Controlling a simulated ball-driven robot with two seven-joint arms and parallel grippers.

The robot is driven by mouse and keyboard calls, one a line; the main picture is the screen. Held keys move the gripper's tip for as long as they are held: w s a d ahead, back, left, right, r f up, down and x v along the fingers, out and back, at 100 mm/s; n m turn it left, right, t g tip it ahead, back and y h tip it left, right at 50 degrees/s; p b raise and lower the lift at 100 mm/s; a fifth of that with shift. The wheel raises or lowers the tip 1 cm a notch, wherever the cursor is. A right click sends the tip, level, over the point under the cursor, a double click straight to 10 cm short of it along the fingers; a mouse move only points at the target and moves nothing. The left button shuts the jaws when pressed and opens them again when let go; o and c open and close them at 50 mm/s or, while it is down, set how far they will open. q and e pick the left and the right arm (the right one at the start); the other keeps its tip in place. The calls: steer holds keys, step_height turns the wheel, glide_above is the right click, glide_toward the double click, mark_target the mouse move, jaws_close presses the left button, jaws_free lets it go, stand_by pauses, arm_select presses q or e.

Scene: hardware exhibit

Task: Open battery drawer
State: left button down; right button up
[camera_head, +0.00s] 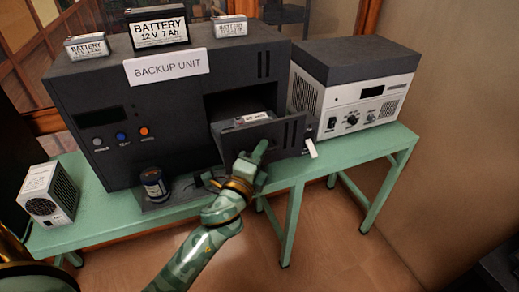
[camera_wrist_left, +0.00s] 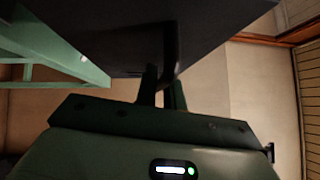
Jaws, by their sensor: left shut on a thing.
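The backup unit (camera_head: 165,105) is a large black box on a green table. Its battery drawer (camera_head: 285,133) stands pulled out of the dark opening on the right of the front. A small item with a white label (camera_head: 250,118) shows inside the drawer. My left gripper (camera_head: 258,155) is at the drawer's front face and is shut on its handle. In the left wrist view the fingers (camera_wrist_left: 162,88) close around the dark handle (camera_wrist_left: 168,50), under the dark drawer front. The fingers hide part of the handle. My right gripper is not in view.
Several batteries (camera_head: 157,28) stand on top of the unit. A dark jar (camera_head: 154,184) stands in front of it, left of my arm. A grey-white device (camera_head: 350,85) is close on the right. A small white vented box (camera_head: 48,193) is at left on the green table (camera_head: 110,225).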

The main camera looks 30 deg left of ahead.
arm_select(q)
steer(key=c, duration=1.8)
jaws_free()
steer(key=s+b, duration=0.1)
steer(key=s, duration=0.4)
steer(key=s+f+b, duration=0.1)
steer(key=s, duration=0.4)
steer(key=s+d+f+b, duration=0.1)
steer(key=s, duration=0.5)
steer(key=shift+s+f, duration=0.1)
